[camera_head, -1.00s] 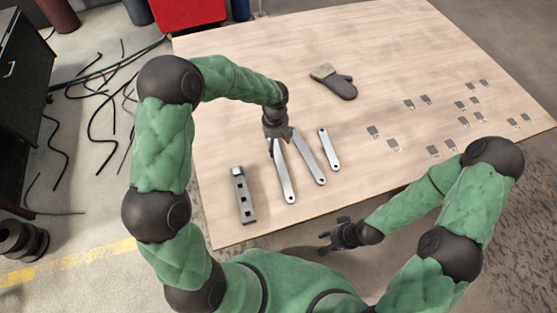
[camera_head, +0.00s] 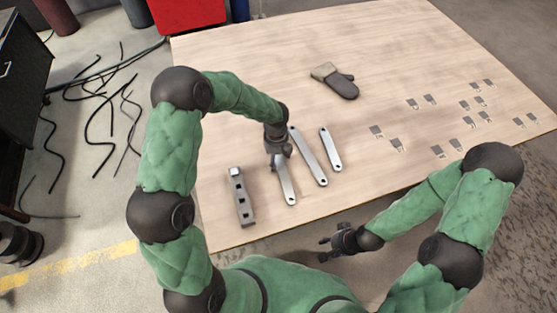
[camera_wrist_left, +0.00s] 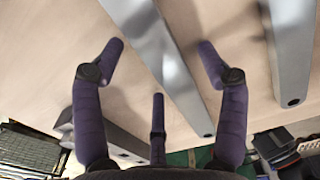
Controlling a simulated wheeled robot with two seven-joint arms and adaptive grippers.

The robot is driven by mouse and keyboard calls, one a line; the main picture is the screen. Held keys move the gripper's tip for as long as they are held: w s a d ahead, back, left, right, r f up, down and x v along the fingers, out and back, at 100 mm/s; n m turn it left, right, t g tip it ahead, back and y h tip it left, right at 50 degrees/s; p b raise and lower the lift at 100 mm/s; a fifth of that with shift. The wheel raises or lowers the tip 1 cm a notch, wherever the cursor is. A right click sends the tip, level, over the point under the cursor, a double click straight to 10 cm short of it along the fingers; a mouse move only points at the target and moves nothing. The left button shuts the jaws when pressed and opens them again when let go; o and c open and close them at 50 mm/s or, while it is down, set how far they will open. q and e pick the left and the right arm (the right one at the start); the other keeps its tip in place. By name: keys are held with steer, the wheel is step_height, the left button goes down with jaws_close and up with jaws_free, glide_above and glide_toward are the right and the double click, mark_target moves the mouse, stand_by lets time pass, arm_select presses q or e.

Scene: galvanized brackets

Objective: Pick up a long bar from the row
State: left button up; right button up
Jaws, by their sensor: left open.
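Three flat silver bars lie in a row on the table: a left bar (camera_head: 286,184), a middle bar (camera_head: 309,158) and a shorter right bar (camera_head: 330,150). My left gripper (camera_head: 276,160) is over the far end of the left bar and hides that end. In the left wrist view my left gripper (camera_wrist_left: 160,75) is open, with its fingers spread on both sides of the left bar (camera_wrist_left: 160,55) and apart from it. The middle bar (camera_wrist_left: 291,50) shows at the right there. My right gripper (camera_head: 328,246) is off the table's front edge, empty, its fingers apart.
A grey bracket with square holes (camera_head: 241,199) lies left of the bars; its edge shows in the left wrist view (camera_wrist_left: 112,140). A dark glove (camera_head: 338,83) lies behind the bars. Several small plates (camera_head: 470,120) lie at the right. The table's (camera_head: 235,55) back left is clear.

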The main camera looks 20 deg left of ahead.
arm_select(q)
steer(key=c, duration=1.4)
jaws_close()
steer(key=shift+r, duration=0.15)
